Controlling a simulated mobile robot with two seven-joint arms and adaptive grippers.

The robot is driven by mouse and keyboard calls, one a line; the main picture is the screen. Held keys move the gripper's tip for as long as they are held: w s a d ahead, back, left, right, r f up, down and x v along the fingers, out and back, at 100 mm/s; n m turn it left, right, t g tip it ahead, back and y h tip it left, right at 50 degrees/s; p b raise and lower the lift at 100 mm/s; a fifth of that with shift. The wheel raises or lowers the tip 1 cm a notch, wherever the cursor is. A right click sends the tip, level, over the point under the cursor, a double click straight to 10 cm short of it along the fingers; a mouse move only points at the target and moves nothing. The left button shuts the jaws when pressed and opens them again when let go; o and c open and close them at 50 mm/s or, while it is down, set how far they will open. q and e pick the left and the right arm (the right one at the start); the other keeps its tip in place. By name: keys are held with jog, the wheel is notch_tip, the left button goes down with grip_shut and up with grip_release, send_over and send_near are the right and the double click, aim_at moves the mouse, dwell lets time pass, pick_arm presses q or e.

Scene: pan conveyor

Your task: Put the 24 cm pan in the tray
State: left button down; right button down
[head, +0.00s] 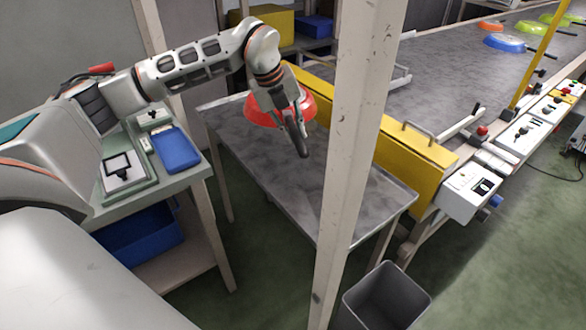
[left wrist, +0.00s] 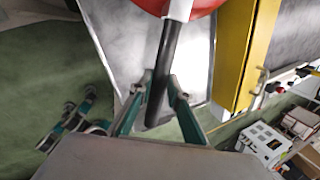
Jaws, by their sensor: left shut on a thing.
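A red pan (head: 309,106) with a dark handle (head: 300,145) is at the far end of a grey metal table-like tray (head: 270,155) with a low rim. My left gripper (head: 288,118) is shut on the handle and hides part of the pan. In the left wrist view the two fingers (left wrist: 161,84) close around the black handle (left wrist: 167,58), and the red pan (left wrist: 178,6) shows at the top edge. I cannot tell whether the pan touches the grey surface. I see no size marking on the pan.
A yellow guard (head: 415,160) and the conveyor (head: 440,65), with several coloured pans at its far end, stand on the right. A pale post (head: 350,150) stands in front. A side bench holds a blue tray (head: 176,150). A grey bin (head: 385,298) is on the floor.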

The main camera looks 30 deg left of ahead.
pick_arm(q)
notch_tip(320, 180, down, 10)
jog(key=shift+w+f+b, duration=0.1)
jog(key=shift+b, duration=0.5)
notch_tip(320, 180, down, 4)
jog(key=shift+f+b, duration=0.1)
jog(key=shift+b, duration=0.2)
jog(key=c, duration=1.9)
grip_release()
